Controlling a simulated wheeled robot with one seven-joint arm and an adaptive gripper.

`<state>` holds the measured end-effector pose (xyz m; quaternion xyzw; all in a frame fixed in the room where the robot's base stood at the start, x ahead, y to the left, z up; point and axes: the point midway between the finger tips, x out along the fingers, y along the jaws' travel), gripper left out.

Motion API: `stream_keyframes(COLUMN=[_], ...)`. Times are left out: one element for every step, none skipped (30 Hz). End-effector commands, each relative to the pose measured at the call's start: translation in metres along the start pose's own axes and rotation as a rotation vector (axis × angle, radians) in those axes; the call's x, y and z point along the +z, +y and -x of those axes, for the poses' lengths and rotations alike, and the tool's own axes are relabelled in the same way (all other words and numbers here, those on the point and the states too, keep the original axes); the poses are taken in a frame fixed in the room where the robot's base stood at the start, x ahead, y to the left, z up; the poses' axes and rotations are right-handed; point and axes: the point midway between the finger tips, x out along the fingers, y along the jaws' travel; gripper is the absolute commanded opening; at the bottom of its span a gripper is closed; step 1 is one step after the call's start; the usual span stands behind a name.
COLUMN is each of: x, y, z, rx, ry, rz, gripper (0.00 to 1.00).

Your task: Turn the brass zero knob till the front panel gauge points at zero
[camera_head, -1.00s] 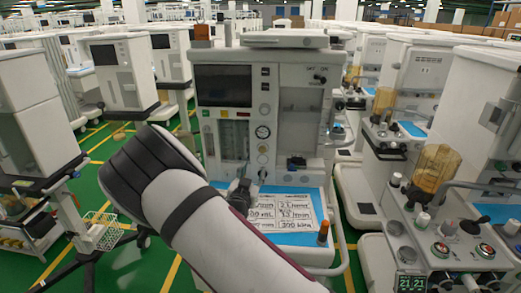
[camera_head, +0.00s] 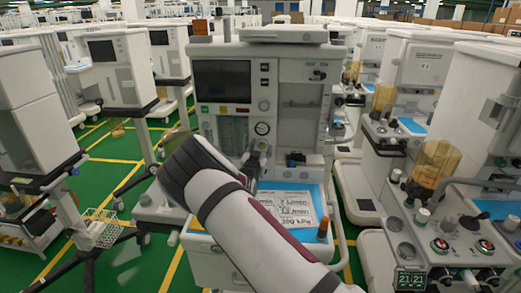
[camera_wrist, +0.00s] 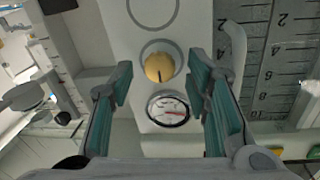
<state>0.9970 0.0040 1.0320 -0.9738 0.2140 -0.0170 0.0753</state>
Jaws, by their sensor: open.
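The brass zero knob (camera_wrist: 158,67) shows in the wrist view as a round yellow cap with a dark line, in a pale ring. The gauge (camera_wrist: 168,110) is just below it there, white-faced with a red needle lying towards the right; its zero mark is too small to read. In the head view the gauge (camera_head: 262,128) is on the cart's front panel, its needle unreadable. My gripper (camera_wrist: 158,82) is open and empty, its teal-padded fingers on either side of the knob in the picture. I cannot tell whether they touch it.
The cart's dark screen (camera_head: 222,81) is above left of the gauge. A printed sheet (camera_head: 287,207) lies on the blue worktop below the panel. Another cart with an amber canister (camera_head: 436,164) stands at right. Green floor shows at left.

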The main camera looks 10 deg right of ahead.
Motion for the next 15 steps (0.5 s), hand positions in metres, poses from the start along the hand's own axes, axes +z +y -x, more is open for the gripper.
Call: stream_keyframes(x=[0.0005, 0.0005, 0.0005, 0.0005, 0.0005, 0.0004, 0.0004, 0.0004, 0.0004, 0.0004, 0.0004, 0.0004, 0.0004, 0.0004, 0.0004], y=[0.0001, 0.0, -0.0001, -0.0001, -0.0001, -0.0001, -0.0001, -0.0001, 0.0, -0.0001, -0.0001, -0.0001, -0.0001, -0.0001, 0.0], z=[-0.0016, -0.0022, -0.0026, -0.0027, -0.0028, -0.0027, -0.0026, -0.0026, -0.0026, -0.0025, -0.0025, -0.0025, -0.0025, -0.0025, -0.0024], rx=[0.0, 0.0, 0.0, 0.0, 0.0, 0.0, 0.0, 0.0, 0.0, 0.0, 0.0, 0.0, 0.0, 0.0, 0.0], ry=[-0.001, -0.001, -0.001, -0.001, -0.001, -0.001, -0.001, -0.001, -0.001, -0.001, -0.001, -0.001, -0.001, -0.001, -0.001], rz=[0.0, 0.0, 0.0, 0.0, 0.0, 0.0, 0.0, 0.0, 0.0, 0.0, 0.0, 0.0, 0.0, 0.0, 0.0], gripper=[0.44, 0.44, 0.44, 0.44, 0.44, 0.44, 0.44, 0.44, 0.44, 0.39, 0.33, 0.23, 0.17, 0.1, 0.01])
